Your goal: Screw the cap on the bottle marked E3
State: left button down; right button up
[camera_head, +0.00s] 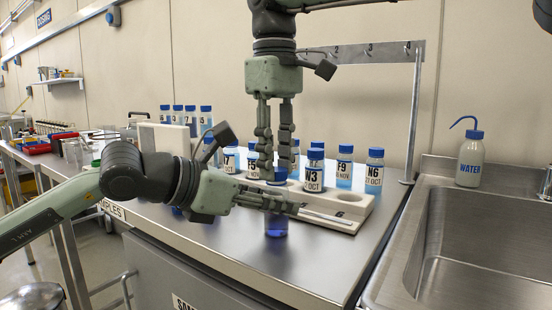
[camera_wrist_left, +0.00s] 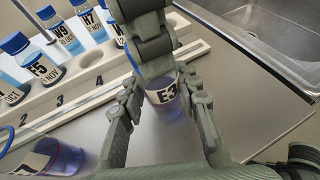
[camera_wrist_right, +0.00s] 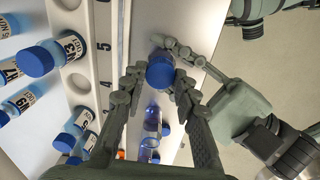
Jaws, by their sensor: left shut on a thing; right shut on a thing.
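The bottle marked E3 (camera_wrist_left: 167,97) stands between the fingers of my left gripper (camera_wrist_left: 164,106), which is shut on it. In the head view the blue lower part of the bottle (camera_head: 277,226) shows below my left gripper (camera_head: 285,204) at the bench's front. My right gripper (camera_head: 275,172) points down from above and is shut on a blue cap (camera_wrist_right: 160,71). The cap is over the bottle, and in the head view it (camera_head: 277,177) shows just above the left fingers. The left fingers hide the bottle's neck, so I cannot tell whether the cap is seated.
Behind the grippers a white numbered rack (camera_head: 345,205) holds several capped bottles, including W3 (camera_head: 314,172). A sink (camera_head: 475,245) and a WATER wash bottle (camera_head: 470,160) are at the right.

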dwell(0.3)
jog(key=o, duration=0.7)
jog(key=shift+r, duration=0.15)
jog(key=shift+r, duration=2.15)
jog(key=shift+c, duration=0.3)
